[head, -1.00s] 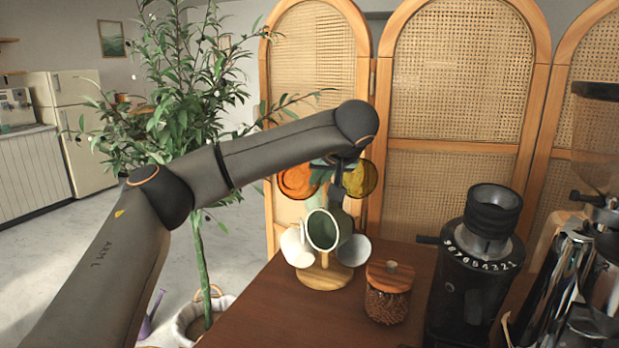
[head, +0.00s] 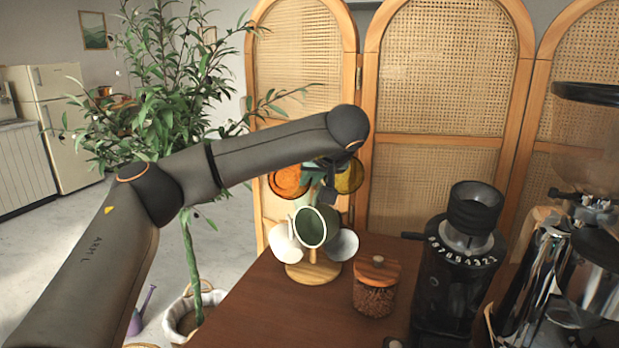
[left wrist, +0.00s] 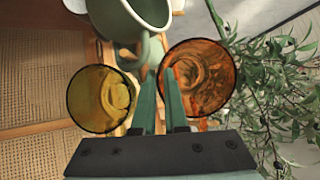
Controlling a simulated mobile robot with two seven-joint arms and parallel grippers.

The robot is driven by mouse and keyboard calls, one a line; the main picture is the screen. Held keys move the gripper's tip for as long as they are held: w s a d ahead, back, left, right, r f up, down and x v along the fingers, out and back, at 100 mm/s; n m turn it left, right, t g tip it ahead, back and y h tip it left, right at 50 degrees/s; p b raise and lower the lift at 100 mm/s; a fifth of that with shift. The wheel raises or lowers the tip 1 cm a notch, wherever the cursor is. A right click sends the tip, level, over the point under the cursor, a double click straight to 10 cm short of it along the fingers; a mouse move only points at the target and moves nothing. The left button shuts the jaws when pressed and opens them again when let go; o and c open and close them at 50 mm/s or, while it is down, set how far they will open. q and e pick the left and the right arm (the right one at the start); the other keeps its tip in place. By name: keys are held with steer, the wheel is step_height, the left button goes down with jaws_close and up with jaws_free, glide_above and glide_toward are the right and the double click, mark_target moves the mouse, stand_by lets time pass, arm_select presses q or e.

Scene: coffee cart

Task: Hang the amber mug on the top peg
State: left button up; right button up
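Two tinted glass mugs flank my left gripper: an orange-amber mug (head: 289,180) on the left and a yellower mug (head: 350,178) on the right. In the left wrist view the orange-amber mug (left wrist: 205,75) is on the right and the yellower mug (left wrist: 98,100) on the left. The teal fingers of my left gripper (left wrist: 163,75) lie close together between them, with a narrow gap. An orange strip overlaps the right fingertip; I cannot tell whether a handle is gripped. The wooden mug stand (head: 313,271) is below; its top peg is hidden. My right gripper is out of view.
Lower on the stand hang a green mug (head: 310,228) and white mugs (head: 341,245). A lidded jar (head: 376,287) and black grinder (head: 458,275) stand to the right. A plant (head: 165,100) is at left, cane screens (head: 445,75) behind. The counter's front left is clear.

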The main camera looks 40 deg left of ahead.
arm_select(q)
steer(key=o, duration=0.5)
steer(key=shift+c, duration=0.2)
steer(key=v, duration=1.2)
steer(key=shift+d, duration=0.2)
